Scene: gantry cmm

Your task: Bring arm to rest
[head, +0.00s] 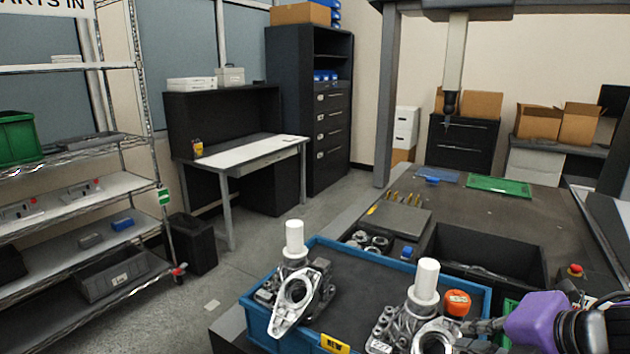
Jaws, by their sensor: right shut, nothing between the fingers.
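My right gripper (478,334) comes in from the lower right corner, behind a purple and black wrist section. Its fingers are shut and empty, close to the metal casting with a white cylinder (426,283) at the right end of the blue tray (262,324). I cannot tell whether the fingers touch that casting. A second metal casting with a white cylinder (295,238) stands at the left of the tray. My left gripper is not in view.
An orange cap (457,302) sits beside the right casting. A black bin (490,243) lies behind the tray on the dark machine table (530,215), with a red button (575,270) to its right. A probe (450,102) hangs above. Wire shelving (75,236) stands left; the floor between is open.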

